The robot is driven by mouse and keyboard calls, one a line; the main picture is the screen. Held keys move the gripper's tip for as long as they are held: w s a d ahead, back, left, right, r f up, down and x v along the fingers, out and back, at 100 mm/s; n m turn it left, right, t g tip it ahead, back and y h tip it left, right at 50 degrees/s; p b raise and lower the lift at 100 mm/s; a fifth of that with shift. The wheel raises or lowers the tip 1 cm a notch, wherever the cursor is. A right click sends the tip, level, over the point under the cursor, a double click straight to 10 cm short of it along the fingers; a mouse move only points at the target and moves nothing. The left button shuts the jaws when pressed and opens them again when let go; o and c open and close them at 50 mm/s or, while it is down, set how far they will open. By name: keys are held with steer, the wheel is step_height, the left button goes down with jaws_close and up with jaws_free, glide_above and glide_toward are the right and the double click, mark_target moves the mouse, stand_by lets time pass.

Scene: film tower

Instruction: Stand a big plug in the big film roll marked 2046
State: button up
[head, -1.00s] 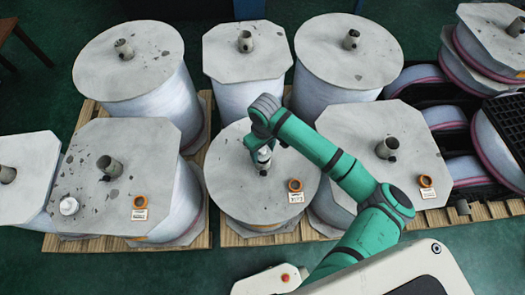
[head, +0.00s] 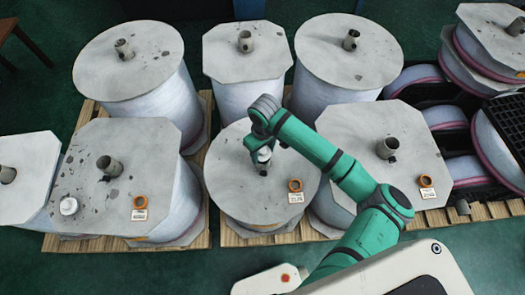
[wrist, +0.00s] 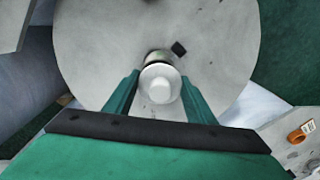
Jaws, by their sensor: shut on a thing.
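A round-topped big film roll (head: 234,196) stands in the middle of the front row, with a small label (head: 296,197) on its top, too small to read. My gripper (head: 264,160) is over the middle of this roll, shut on a white plug (wrist: 159,84). In the wrist view the plug sits between the two green fingers, in front of the roll's core (wrist: 157,57). I cannot tell whether the plug is in the core or just above it. A second white plug (head: 69,206) stands on the front left roll (head: 90,180).
Other rolls with core stubs sticking up stand close around, including the front right roll (head: 345,145) and the back middle roll (head: 225,65). Orange rings (head: 295,185) lie near the labels. Black racks with rolls (head: 485,150) stand at the right.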

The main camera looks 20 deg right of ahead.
steer(key=shift+f, duration=0.45)
steer(key=shift+r, duration=0.15)
steer(key=shift+r, duration=0.45)
steer(key=shift+f, duration=0.55)
stand_by(1.4)
steer(key=o, duration=1.1)
step_height(320, 180, up, 11)
steer(key=shift+d+f, duration=0.1)
steer(key=shift+d, duration=0.05)
